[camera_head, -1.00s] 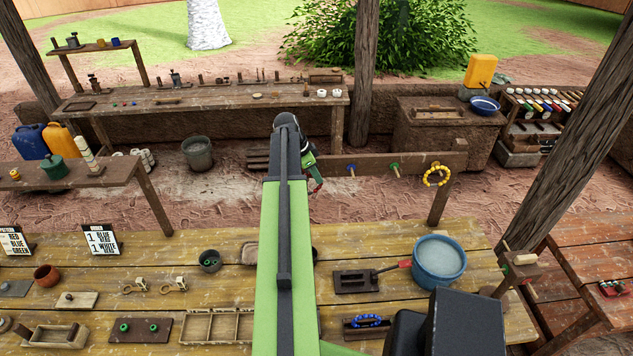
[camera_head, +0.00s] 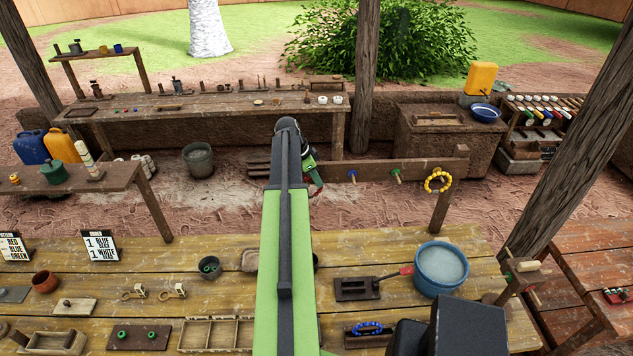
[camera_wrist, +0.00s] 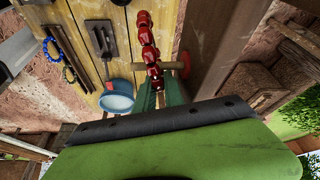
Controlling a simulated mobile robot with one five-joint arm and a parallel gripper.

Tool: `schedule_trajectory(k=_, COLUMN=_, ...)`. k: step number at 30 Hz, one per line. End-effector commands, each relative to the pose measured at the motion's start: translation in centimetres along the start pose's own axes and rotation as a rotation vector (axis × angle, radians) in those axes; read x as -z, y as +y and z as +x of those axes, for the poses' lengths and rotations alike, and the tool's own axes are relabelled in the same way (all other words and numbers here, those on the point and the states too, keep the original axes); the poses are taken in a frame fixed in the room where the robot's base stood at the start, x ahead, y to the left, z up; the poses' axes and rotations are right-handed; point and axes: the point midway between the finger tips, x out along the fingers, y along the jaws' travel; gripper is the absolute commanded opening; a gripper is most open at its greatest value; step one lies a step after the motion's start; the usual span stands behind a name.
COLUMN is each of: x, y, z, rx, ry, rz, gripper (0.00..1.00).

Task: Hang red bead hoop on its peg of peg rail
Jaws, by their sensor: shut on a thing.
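My gripper (camera_wrist: 163,98) is shut on the red bead hoop (camera_wrist: 146,38), whose beads rise from the fingertips in the wrist view. In the head view my arm covers much of the gripper; a little of the red hoop (camera_head: 317,188) shows at its right side. The peg rail (camera_head: 420,172) is a wooden board beyond the table, with a blue peg (camera_head: 352,175), a green peg (camera_head: 396,175) and a yellow bead hoop (camera_head: 438,181) hanging at its right end. In the wrist view a red-tipped peg (camera_wrist: 184,64) is close beside the beads. Whether they touch I cannot tell.
On the table a blue-rimmed bucket (camera_head: 441,268) of water stands right, near a tray with a blue bead hoop (camera_head: 368,328). A rail post (camera_head: 440,212) stands behind the bucket. A thick wooden pillar (camera_head: 575,140) rises at the right. Ground behind the rail is clear.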

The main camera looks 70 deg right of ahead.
Motion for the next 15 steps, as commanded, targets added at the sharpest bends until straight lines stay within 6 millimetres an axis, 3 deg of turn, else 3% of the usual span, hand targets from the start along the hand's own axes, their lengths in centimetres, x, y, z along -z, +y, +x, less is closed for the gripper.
schedule_trajectory(k=1, x=0.00, y=0.00, z=0.00, rx=0.000, ry=0.000, rz=0.000, gripper=0.16)
schedule_trajectory(k=6, x=0.00, y=-0.01, z=0.00, rx=0.000, ry=0.000, rz=0.000, gripper=0.38)
schedule_trajectory(k=15, x=0.01, y=-0.13, z=-0.02, rx=0.003, ry=0.001, rz=-0.001, gripper=0.38)
